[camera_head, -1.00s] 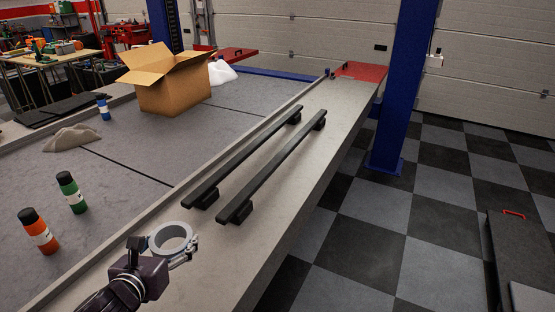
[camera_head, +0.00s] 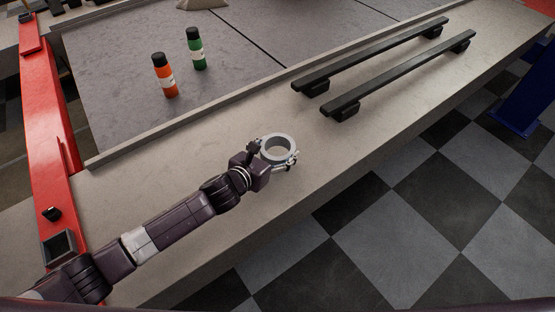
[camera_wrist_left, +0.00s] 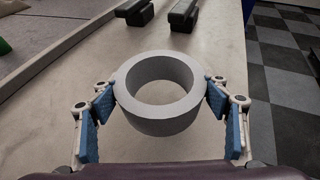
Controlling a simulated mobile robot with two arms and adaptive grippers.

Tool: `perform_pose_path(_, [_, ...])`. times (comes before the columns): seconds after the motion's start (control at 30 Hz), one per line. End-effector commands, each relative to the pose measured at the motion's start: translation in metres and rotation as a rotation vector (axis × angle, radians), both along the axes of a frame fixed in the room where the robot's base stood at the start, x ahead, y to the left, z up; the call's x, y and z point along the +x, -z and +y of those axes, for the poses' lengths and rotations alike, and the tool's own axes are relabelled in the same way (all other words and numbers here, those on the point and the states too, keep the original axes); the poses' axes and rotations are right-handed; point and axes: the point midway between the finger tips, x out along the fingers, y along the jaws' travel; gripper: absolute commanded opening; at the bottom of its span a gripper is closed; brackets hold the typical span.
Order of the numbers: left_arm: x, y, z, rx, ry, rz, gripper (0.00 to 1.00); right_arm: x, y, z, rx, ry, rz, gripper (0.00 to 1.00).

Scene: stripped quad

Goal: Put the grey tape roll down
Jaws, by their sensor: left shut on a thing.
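The grey tape roll (camera_head: 277,149) is a thick ring with its hole facing up. My left gripper (camera_head: 276,157) is shut on it, over the long pale ledge (camera_head: 215,160). In the left wrist view the tape roll (camera_wrist_left: 158,121) sits between the two blue-padded fingers of my left gripper (camera_wrist_left: 160,95), one at each side. I cannot tell whether its underside touches the ledge. My right gripper is not in view.
Two black bars (camera_head: 375,53) (camera_head: 405,70) lie on the ledge beyond the tape roll. An orange bottle (camera_head: 165,78) and a green bottle (camera_head: 196,50) stand on the grey surface behind the ledge's raised lip. The ledge around the roll is clear; its front edge drops to a checkered floor (camera_head: 400,195).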

Motion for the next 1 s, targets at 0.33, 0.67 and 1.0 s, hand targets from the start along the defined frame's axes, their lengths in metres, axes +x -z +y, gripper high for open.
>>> perform_pose_path(0.33, [0.0,0.042,-0.001,-0.002,0.0,0.0,0.4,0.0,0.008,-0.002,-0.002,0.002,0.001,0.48])
perform_pose_path(0.67, [0.0,0.046,-0.001,-0.001,0.001,-0.003,0.4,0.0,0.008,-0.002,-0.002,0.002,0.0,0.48])
perform_pose_path(1.0, [0.0,0.05,0.0,0.0,0.001,-0.001,0.87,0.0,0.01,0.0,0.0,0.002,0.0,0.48])
